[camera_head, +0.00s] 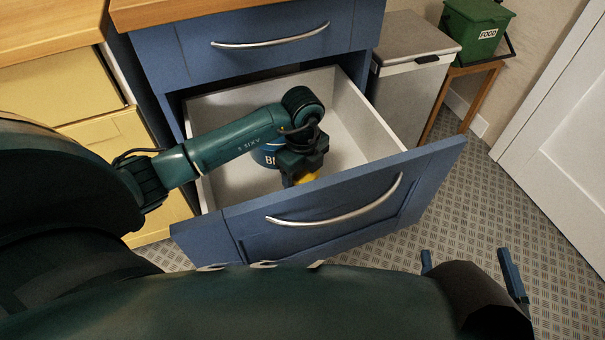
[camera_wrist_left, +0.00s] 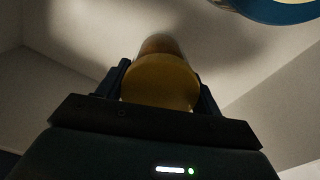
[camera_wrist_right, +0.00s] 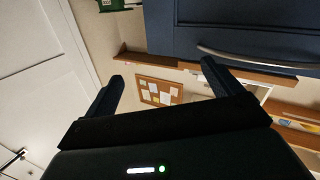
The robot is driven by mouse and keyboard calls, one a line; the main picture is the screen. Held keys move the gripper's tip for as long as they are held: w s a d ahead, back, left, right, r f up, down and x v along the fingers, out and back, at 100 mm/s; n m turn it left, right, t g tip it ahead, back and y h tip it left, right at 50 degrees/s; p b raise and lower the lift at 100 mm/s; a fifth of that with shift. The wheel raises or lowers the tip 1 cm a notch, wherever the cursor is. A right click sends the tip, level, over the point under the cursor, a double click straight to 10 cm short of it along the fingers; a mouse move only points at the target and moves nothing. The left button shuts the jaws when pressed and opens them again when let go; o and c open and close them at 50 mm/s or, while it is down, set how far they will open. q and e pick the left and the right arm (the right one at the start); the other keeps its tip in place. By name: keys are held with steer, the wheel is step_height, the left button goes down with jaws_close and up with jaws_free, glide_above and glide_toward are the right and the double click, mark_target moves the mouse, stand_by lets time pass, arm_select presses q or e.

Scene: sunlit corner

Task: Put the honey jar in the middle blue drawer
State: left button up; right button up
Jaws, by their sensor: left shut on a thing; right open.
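The middle blue drawer (camera_head: 340,218) is pulled open, and its white inside shows. My left gripper (camera_head: 304,172) is down inside the drawer, near its front. It is shut on the honey jar, whose yellow lid (camera_wrist_left: 160,82) sits between the two fingers in the left wrist view. A bit of yellow (camera_head: 308,178) shows below the gripper in the head view; the rest of the jar is mostly hidden. I cannot tell whether the jar touches the drawer floor. My right gripper (camera_head: 475,268) is open and empty, outside the drawer at the lower right.
A blue round container with lettering (camera_head: 268,158) stands in the drawer beside my left gripper; part of it shows in the left wrist view (camera_wrist_left: 275,10). The closed upper blue drawer (camera_head: 250,45) is above. A grey bin (camera_head: 410,95) and green FOOD box (camera_head: 475,32) stand to the right.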

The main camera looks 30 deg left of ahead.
arm_select(q)
steer(key=o, duration=1.1)
steer(key=shift+f, duration=0.15)
steer(key=o, duration=0.5)
steer(key=shift+c, duration=0.2)
step_height(320, 180, up, 11)
steer(key=p, duration=0.3)
steer(key=shift+r, duration=0.2)
steer(key=shift+r+p, duration=0.35)
steer(key=shift+r, duration=0.15)
arm_select(e)
steer(key=shift+s+d+f+m+g+h, duration=0.1)
steer(key=shift+s+d+m+g+h, duration=0.25)
steer(key=shift+g, duration=0.3)
steer(key=shift+d+m+g+h, duration=0.15)
steer(key=shift+m+g+h, duration=0.25)
steer(key=shift+g, duration=0.25)
